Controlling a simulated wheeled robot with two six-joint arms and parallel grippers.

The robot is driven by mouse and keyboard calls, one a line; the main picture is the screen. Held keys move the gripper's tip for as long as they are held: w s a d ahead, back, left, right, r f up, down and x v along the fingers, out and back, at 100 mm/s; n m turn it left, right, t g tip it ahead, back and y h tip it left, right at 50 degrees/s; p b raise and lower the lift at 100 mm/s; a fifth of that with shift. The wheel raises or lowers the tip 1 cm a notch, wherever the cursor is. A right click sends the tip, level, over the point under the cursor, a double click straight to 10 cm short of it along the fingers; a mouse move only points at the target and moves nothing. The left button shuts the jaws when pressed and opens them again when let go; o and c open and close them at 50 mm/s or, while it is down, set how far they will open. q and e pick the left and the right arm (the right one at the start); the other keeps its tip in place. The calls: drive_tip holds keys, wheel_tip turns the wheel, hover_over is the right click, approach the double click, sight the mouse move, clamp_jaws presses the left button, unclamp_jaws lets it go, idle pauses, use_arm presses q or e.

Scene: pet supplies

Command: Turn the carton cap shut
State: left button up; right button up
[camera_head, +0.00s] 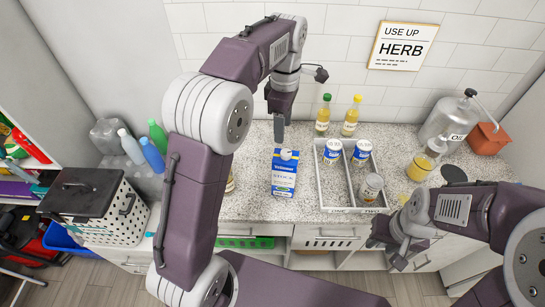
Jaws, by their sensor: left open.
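A blue and white carton (284,180) stands upright on the speckled counter. Its pale cap (286,154) is on the top, facing up; whether it is seated tight is too small to tell. My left gripper (279,140) points down just above and slightly left of the cap. It is open, seen nearly edge-on, with nothing held and no clear contact with the carton. My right gripper (388,254) is empty and open at the counter's front edge, to the right of the carton and well apart from it.
A divided grey tray (320,189) with several cans is right of the carton. Two yellow bottles (323,117) stand behind it. A large jar (449,124) and glasses are further right. A jar (229,184) is partly hidden behind my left arm.

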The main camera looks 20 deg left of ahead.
use_arm(q)
drive_tip(key=d, duration=0.2)
hover_over(286, 152)
drive_tip(key=f, duration=0.4)
drive_tip(key=shift+s+a+f, duration=0.15)
drive_tip(key=shift+a+f, duration=0.05)
drive_tip(key=shift+f, duration=0.05)
drive_tip(key=f, duration=0.4)
drive_tip(key=shift+d, duration=0.2)
drive_tip(key=shift+w+d+f, duration=0.1)
drive_tip(key=shift+w+f, duration=0.1)
drive_tip(key=shift+f, duration=0.25)
use_arm(e)
drive_tip(key=shift+w+d+f, duration=0.2)
drive_tip(key=shift+d+f, duration=0.1)
drive_tip(key=shift+d, duration=0.1)
use_arm(q)
drive_tip(key=shift+s+a, duration=0.1)
drive_tip(key=shift+a, duration=0.1)
clamp_jaws()
